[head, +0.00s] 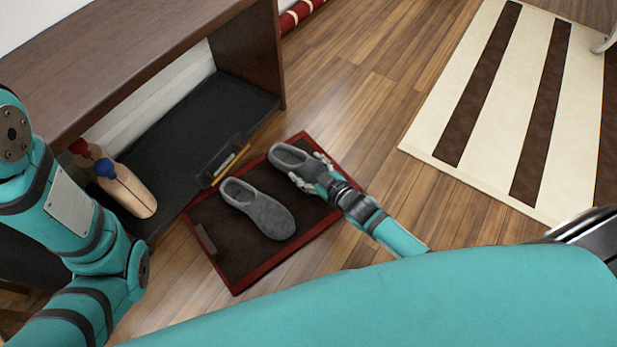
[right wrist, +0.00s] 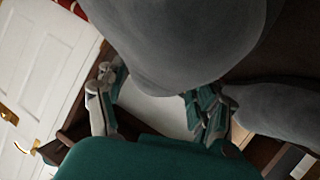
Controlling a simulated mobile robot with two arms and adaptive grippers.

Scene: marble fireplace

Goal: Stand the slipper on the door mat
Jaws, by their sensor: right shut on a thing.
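The door mat (head: 245,264) is dark brown with a red border and lies on the wooden floor in the head view. One grey slipper (head: 268,214) sits on its left part, sole down. A second grey slipper (head: 287,156) is at the mat's upper right, level-looking, with my right gripper (head: 315,173) shut on its toe end. I cannot tell whether its sole touches the mat. In the right wrist view the held slipper (right wrist: 175,45) fills the top, between the fingers, and the other slipper (right wrist: 285,108) shows at right. My left arm enters at left; its gripper is out of view.
A dark wooden bench (head: 140,60) with a black lower shelf (head: 195,125) stands at upper left, close to the mat. A striped rug (head: 480,110) lies at right, with bare floor between.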

